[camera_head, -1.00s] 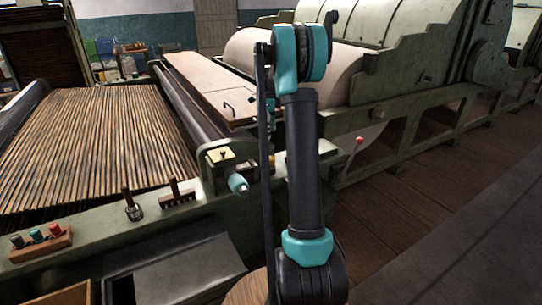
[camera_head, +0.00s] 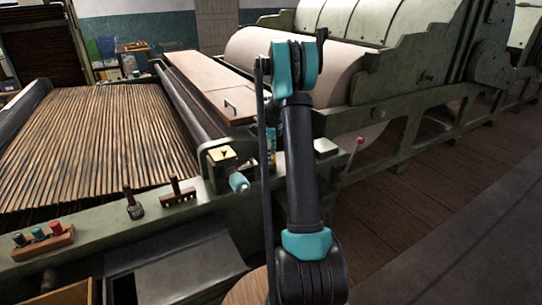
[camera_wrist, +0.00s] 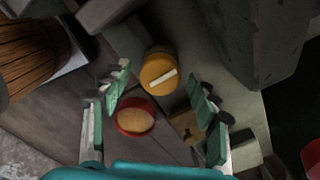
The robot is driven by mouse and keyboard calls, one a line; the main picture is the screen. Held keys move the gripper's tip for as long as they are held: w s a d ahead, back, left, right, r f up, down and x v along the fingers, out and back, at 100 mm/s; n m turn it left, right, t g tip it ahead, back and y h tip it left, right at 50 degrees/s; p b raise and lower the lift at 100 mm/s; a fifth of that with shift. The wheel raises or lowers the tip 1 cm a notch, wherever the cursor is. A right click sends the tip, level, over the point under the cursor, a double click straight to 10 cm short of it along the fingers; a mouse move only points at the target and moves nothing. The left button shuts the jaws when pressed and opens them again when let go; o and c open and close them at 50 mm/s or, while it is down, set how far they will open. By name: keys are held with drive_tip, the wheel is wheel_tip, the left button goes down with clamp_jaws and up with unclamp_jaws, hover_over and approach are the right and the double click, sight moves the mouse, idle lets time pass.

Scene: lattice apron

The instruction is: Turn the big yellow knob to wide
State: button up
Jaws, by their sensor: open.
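The big yellow knob (camera_wrist: 158,74) shows in the wrist view, a round cap with a white pointer bar lying slantwise across it. My gripper (camera_wrist: 159,84) is open, with its green-padded fingers spread to the left and right of the knob's near side. Nothing is held, and I cannot tell whether a finger touches the knob. In the head view my arm stands over the machine's side rail and I cannot make out the knob. The words around the knob are not readable.
A red-rimmed round part with a tan top (camera_wrist: 135,118) lies nearer than the knob, between the fingers. A brass-coloured part (camera_wrist: 186,124) is beside the right finger. A red-tipped lever (camera_head: 360,140) and a white box (camera_head: 326,147) are right of my arm.

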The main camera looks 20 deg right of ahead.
drive_tip(key=shift+c, duration=0.6)
drive_tip(key=c, duration=1)
drive_tip(key=shift+c, duration=0.2)
